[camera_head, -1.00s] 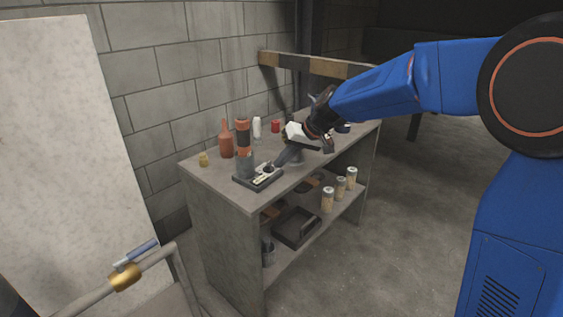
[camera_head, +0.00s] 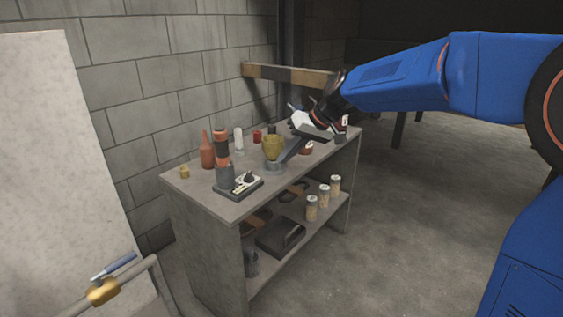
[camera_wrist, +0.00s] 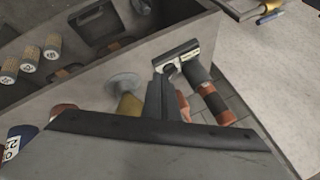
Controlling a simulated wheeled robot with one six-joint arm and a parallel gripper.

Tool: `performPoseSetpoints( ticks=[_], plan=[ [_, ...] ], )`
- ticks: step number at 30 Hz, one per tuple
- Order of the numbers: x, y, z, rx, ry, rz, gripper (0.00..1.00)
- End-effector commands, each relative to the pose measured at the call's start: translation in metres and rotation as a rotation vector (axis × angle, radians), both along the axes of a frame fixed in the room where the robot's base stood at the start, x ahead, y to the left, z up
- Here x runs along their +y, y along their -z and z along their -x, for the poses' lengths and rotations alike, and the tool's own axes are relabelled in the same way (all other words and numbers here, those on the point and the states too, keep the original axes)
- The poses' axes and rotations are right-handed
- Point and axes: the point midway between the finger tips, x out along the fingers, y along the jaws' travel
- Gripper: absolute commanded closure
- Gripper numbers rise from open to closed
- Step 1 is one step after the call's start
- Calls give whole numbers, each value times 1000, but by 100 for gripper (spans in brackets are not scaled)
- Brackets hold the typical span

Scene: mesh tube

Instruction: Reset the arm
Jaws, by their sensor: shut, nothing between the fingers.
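My arm (camera_head: 405,80) reaches in from the right over the grey workbench (camera_head: 205,198). My gripper (camera_head: 285,156) is shut with nothing in it. In the wrist view my gripper (camera_wrist: 160,96) shows between that vessel (camera_wrist: 130,106) and an orange and black cylinder (camera_wrist: 215,104). Whether the fingers touch anything is hard to tell.
A dark tray-like device (camera_head: 238,187) lies at the bench's front edge. A brown bottle (camera_head: 207,150), a white bottle (camera_head: 239,139) and a red can (camera_head: 257,136) stand behind. Several jars (camera_head: 324,196) and a dark tray (camera_head: 281,238) are on the lower shelf. Floor at right is clear.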

Motion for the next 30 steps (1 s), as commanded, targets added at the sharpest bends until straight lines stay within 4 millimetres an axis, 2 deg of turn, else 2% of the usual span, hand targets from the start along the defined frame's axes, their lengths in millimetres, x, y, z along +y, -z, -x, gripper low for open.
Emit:
performPoseSetpoints(
  ticks=[5,8,20,30],
  plan=[
    [-12,-6,11,-1,11,11,100],
    [-31,-9,29,-3,34,34,100],
    [-136,0,143,-11,184,179,100],
    [-211,32,242,-24,327,300,100]
  ],
)
